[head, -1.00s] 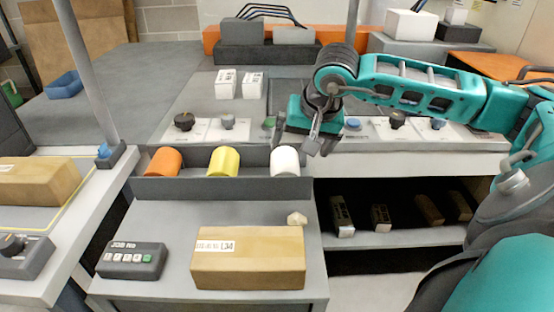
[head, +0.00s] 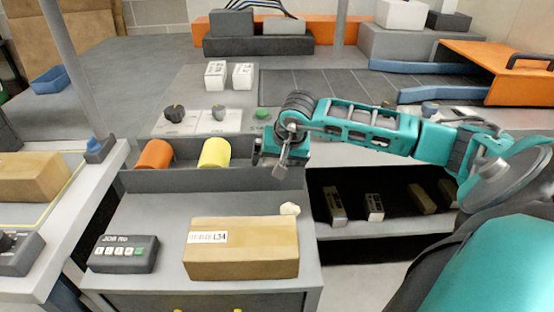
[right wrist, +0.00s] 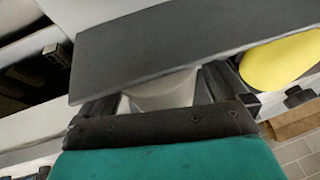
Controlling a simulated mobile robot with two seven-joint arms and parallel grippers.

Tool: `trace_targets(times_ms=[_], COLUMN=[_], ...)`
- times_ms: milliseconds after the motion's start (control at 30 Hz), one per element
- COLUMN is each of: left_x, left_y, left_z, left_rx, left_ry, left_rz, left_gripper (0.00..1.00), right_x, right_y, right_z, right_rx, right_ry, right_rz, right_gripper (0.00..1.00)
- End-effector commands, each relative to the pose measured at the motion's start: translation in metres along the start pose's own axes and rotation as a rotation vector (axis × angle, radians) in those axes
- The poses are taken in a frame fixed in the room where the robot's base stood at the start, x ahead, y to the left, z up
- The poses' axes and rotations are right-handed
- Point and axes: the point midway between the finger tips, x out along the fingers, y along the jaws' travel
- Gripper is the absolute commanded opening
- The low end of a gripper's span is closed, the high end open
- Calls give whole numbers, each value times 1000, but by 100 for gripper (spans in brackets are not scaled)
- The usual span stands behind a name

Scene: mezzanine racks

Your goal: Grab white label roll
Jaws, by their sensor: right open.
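My right gripper (head: 268,163) is open at the right end of the dark grey roll holder (head: 200,181). In the head view it covers the spot of the white label roll, so the roll is hidden there. In the right wrist view the white label roll (right wrist: 165,90) shows between the two spread fingers (right wrist: 158,95), partly covered by the holder's dark wall. I cannot tell whether the fingers touch it. The yellow roll (head: 214,153) and orange roll (head: 154,154) stand to the left in the same holder. My left gripper is out of view.
A cardboard box (head: 243,254) and a grey keypad box (head: 123,254) sit on the surface in front of the holder. A small pale lump (head: 290,209) lies behind the box. Panel knobs (head: 174,113) stand behind the holder. A shelf with small boxes (head: 374,206) is at right.

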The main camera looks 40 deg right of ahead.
Motion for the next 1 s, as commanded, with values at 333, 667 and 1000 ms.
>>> trace_targets(times_ms=[333,667,1000], left_x=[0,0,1], left_y=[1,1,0], left_z=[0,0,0], left_rx=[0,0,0], left_ry=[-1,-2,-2], left_rz=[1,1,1], left_gripper=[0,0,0], right_x=[2,1,1], right_y=[0,0,0], right_z=[0,0,-1], right_rx=[0,0,0], right_ry=[0,1,2], right_rz=[0,0,-1], right_gripper=[90,59,38])
